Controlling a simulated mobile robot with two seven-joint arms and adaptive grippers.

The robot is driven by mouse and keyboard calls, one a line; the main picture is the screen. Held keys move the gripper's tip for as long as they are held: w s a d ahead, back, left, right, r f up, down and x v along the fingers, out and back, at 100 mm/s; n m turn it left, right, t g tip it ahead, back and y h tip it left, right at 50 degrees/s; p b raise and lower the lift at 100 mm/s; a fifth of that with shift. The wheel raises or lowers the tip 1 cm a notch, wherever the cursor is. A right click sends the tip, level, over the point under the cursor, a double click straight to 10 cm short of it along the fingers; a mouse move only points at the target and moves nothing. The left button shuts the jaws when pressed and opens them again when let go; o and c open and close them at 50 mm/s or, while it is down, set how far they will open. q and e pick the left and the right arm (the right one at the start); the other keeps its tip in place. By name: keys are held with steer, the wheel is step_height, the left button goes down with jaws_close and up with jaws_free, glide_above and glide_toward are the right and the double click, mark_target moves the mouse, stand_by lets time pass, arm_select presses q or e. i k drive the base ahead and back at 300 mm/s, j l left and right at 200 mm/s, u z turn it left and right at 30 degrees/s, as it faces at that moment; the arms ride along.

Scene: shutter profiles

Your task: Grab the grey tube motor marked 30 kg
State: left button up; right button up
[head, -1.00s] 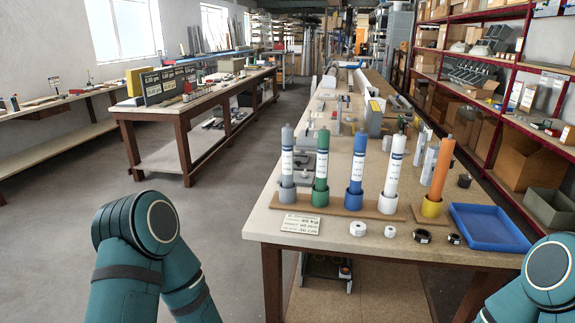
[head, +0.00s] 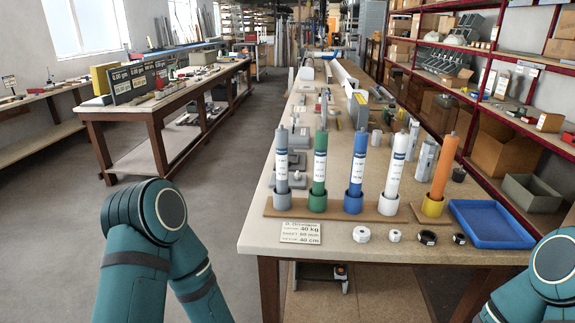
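The grey tube motor (head: 282,160) stands upright in a grey cup at the left end of a wooden rack on the bench. Its white label is too small to read. Beside it stand a green tube motor (head: 319,163), a blue one (head: 357,164) and a white one (head: 395,166), each upright in a cup. An orange one (head: 444,165) stands in a yellow cup on a separate base to the right. Both my arms show at the bottom of the head view, but neither gripper is in view.
A blue tray (head: 490,222) lies at the right front corner. Clear floor (head: 190,215) is left of the bench.

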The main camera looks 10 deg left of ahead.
mark_target(282, 134)
steer(key=i+j+z, duration=0.4)
steer(key=j, duration=0.5)
steer(key=j+z, duration=0.4)
steer(key=j, duration=0.5)
steer(key=j+z, duration=0.4)
steer(key=j, duration=0.6)
steer(key=i+j, duration=0.05)
